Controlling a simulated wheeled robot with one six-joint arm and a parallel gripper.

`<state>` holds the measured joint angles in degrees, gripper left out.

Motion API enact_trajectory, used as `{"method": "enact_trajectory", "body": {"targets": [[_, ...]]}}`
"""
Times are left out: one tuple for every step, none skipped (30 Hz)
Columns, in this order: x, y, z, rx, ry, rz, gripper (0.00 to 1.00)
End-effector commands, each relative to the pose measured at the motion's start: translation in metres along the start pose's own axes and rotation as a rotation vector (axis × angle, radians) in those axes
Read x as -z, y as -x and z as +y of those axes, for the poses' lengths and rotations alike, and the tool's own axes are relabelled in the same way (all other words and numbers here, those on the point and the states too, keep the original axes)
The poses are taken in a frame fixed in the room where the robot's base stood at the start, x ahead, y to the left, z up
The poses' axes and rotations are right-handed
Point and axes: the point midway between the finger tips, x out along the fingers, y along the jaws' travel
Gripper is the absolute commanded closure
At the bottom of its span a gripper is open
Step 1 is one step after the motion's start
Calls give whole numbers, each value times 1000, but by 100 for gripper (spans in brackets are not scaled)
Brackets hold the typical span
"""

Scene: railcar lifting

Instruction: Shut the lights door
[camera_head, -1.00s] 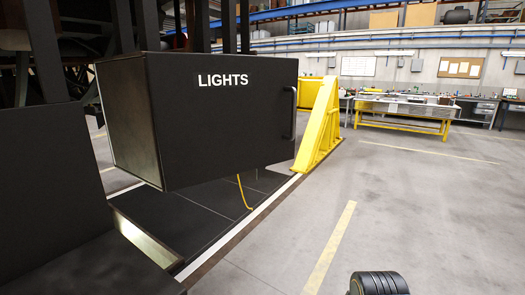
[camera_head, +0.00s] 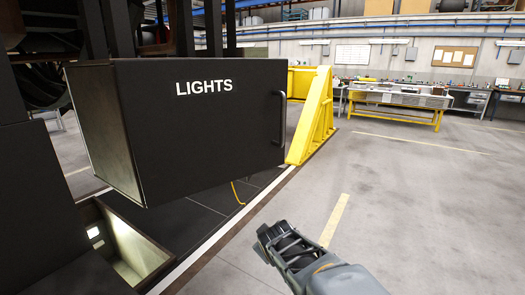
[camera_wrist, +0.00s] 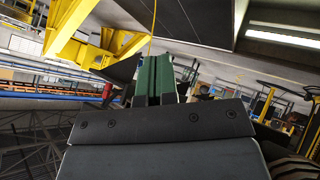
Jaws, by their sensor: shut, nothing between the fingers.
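The lights door (camera_head: 210,120) is the dark front face of a box in the head view, with white LIGHTS lettering. Its dark bar handle (camera_head: 280,119) is upright near the right edge. The door looks flush with the box along the left edge; I cannot tell whether a gap shows at the right edge. My gripper (camera_head: 268,240) is below the door in the head view, apart from the handle and empty. In the wrist view, the gripper's fingers (camera_wrist: 154,78) are together.
A yellow stand (camera_head: 312,115) is just right of the box. An open dark bin with a lit inside (camera_head: 125,245) lies below left. A yellow workbench (camera_head: 395,105) stands at the back. The grey floor on the right is clear.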

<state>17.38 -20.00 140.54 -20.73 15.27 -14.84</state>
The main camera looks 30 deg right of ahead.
Motion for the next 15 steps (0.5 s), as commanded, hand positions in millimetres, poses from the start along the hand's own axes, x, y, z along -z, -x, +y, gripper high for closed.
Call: {"method": "enact_trajectory", "body": {"targets": [[16,6,37,-72,85,65,100],[23,6,53,-112,146,110,100],[32,7,73,-161,227,169,100],[38,9,87,-199,287,212,100],[43,11,99,-232,349,254,100],[50,14,113,-271,431,308,100],[53,17,122,-295,491,346,100],[57,21,130,-319,546,385,100],[60,26,139,-347,616,435,100],[62,29,145,-366,665,470,100],[63,34,150,-383,710,504,100],[64,39,155,-403,764,548,100],[64,43,158,-417,800,579,100],[64,46,161,-428,832,607,100],[64,52,164,-443,870,643,100]]}}
